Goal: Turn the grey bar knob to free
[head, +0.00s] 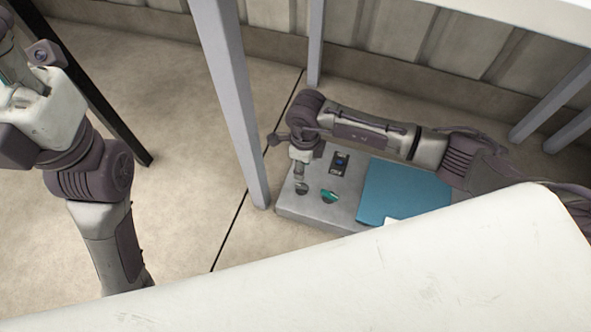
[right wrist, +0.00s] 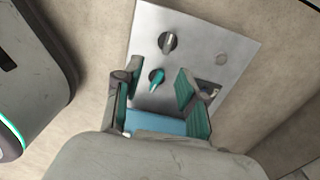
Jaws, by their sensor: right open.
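A grey bar knob (right wrist: 168,42) sits on a grey panel (right wrist: 198,30) in the right wrist view. A teal knob (right wrist: 156,78) is beside it, closer to my fingers. In the head view the grey knob (head: 302,188) is at the panel's left end, and the teal knob (head: 331,196) is right of it. My right gripper (right wrist: 160,90) is open and empty, with the teal knob showing between its fingers and the grey knob beyond the tips. It hangs over the grey knob's end of the panel in the head view (head: 300,175). My left gripper (head: 12,68) is partly cut off at upper left.
A pale post (head: 232,100) stands just left of the panel. A white surface (head: 330,270) fills the foreground.

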